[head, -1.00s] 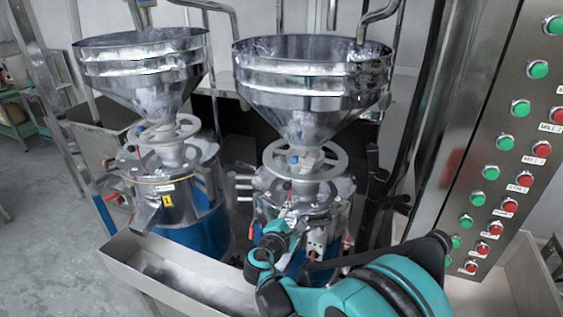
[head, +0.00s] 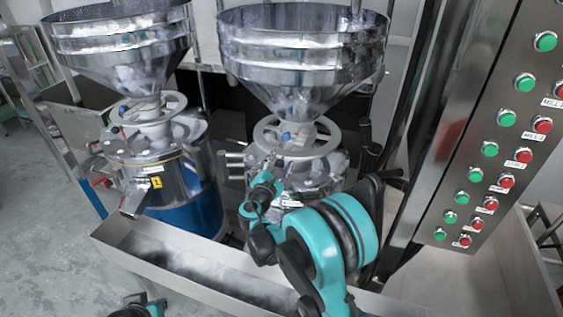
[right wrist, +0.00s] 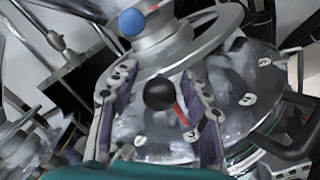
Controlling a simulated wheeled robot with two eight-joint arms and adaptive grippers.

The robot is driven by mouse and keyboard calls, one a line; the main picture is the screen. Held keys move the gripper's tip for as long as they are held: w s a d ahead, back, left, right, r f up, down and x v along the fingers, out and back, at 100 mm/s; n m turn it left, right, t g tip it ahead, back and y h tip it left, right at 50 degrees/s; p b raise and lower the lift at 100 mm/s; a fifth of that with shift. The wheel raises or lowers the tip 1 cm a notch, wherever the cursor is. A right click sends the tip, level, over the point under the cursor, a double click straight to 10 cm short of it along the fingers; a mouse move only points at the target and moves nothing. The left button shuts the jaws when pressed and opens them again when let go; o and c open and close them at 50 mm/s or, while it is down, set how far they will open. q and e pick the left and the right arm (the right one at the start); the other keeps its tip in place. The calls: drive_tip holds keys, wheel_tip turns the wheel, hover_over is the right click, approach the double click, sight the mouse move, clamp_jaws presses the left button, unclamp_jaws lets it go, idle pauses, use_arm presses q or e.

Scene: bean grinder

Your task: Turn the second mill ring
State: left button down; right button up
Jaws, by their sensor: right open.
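The second mill is the right one, under a steel hopper (head: 302,45). Its grey spoked ring (head: 262,143) sits below the hopper cone, and it also shows at the top of the right wrist view (right wrist: 222,32). My right gripper (head: 263,186) is in front of this mill, just below the ring. In the right wrist view its two fingers (right wrist: 157,85) are open, with a black ball knob (right wrist: 159,94) on a red lever seen between them. I cannot tell whether they touch it. Only a bit of my left arm shows at the bottom left.
The first mill (head: 190,205), with its own ring and hopper, stands at the left. A steel trough (head: 150,240) runs in front of both mills. A panel of green and red buttons (head: 490,150) rises at the right.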

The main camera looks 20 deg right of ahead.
sight(311, 158)
clamp_jaws()
drive_tip(key=shift+d, duration=0.15)
drive_tip(key=d+n+y, duration=0.1)
drive_tip(key=s+d+n+t+y+b, duration=0.1)
drive_tip(key=d, duration=0.1)
drive_tip(key=s+d+n+t+y, duration=0.1)
drive_tip(key=y, duration=0.1)
drive_tip(key=shift+s+d, duration=0.2)
drive_tip(key=shift+d, duration=0.2)
drive_tip(key=shift+s+d+b, duration=0.25)
drive_tip(key=shift+d+b, duration=0.2)
drive_tip(key=shift+d, duration=0.65)
drive_tip(key=shift+s+d, duration=0.2)
drive_tip(key=shift+d, duration=0.8)
